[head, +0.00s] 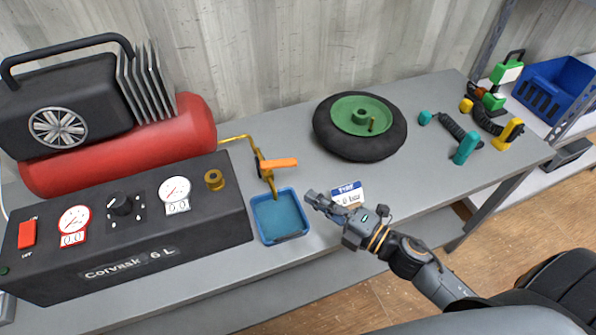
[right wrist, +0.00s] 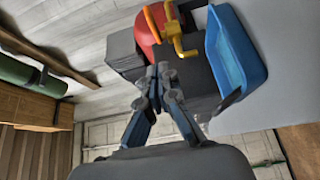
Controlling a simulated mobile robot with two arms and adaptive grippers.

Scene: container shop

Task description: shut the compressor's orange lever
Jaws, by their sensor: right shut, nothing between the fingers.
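The compressor (head: 120,165) stands at the left of the bench, with a red tank and a black control box. A yellow pipe (head: 268,183) comes out of its right side and bends down over a small blue tray. The orange lever (head: 279,163) sits on this pipe and points right, across the pipe's downward part. My right gripper (head: 312,197) is shut and empty, to the right of the tray and below the lever, apart from both. In the right wrist view, the shut fingertips (right wrist: 160,76) are below the orange lever (right wrist: 152,24). My left gripper is not in view.
The blue tray (head: 258,211) is under the pipe's end, and a small white-and-blue card (head: 347,192) stands behind my right gripper. A black wheel with a green hub (head: 347,111) lies behind. Teal and yellow hose tools (head: 465,148) are further right. The bench between lever and wheel is clear.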

